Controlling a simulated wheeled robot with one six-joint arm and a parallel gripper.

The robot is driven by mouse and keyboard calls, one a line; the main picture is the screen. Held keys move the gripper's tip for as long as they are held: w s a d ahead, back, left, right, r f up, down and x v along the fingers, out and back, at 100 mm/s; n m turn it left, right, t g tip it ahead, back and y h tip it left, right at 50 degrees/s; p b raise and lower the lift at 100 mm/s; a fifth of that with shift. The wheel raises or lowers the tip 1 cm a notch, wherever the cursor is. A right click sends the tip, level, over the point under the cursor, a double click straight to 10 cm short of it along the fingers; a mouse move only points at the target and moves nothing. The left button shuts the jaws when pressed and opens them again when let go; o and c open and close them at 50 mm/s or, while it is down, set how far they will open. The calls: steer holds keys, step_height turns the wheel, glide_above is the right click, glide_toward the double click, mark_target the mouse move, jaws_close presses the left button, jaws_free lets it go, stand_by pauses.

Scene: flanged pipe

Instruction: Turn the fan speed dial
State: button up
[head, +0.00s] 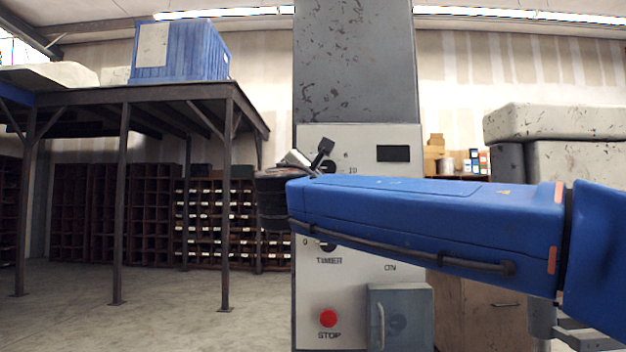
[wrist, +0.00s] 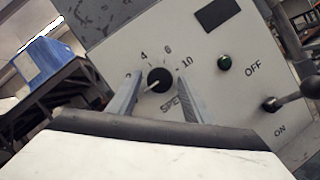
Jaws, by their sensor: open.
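The fan speed dial (wrist: 159,80) is a round black knob with a pale pointer on a light grey panel (wrist: 228,95), in the wrist view. Its pointer aims to the lower left, near the low end of the printed scale. My gripper (wrist: 157,100) is open, with one finger to the left of the dial and the other to its right. Whether the fingers touch the dial I cannot tell. In the head view my gripper (head: 308,158) is at the panel's upper left, and my blue arm hides the middle of the panel and most of the dial area.
The panel also bears a green lamp (wrist: 224,62), an ON/OFF lever (wrist: 272,104), a dark display (head: 394,153), a partly hidden timer knob (head: 327,246) and a red stop button (head: 328,318). A steel platform (head: 130,95) with a blue crate (head: 190,52) stands left. Open floor lies below it.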

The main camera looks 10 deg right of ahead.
steer(key=v, duration=1.6)
steer(key=shift+f, duration=0.1)
steer(key=s+d+f+m+g+y, duration=0.1)
steer(key=d+f+m+g, duration=0.35)
steer(key=d+f, duration=0.8)
steer(key=s+d+f+m+g, duration=0.1)
steer(key=d+f+m+g, duration=0.3)
steer(key=d+f, duration=0.8)
steer(key=s+f+m+g+y, duration=0.2)
steer(key=s+f+m, duration=0.2)
steer(key=f, duration=0.5)
steer(key=s+f+m+g+y, duration=0.2)
steer(key=s+f+m, duration=0.3)
steer(key=f, duration=0.5)
steer(key=s+a+f+m+g+y, duration=0.1)
steer(key=s+f+m+g+y, duration=0.1)
steer(key=s+f, duration=0.6)
steer(key=shift+f+m+y, duration=0.8)
steer(key=shift+f+m, duration=0.2)
steer(key=shift+m, duration=0.25)
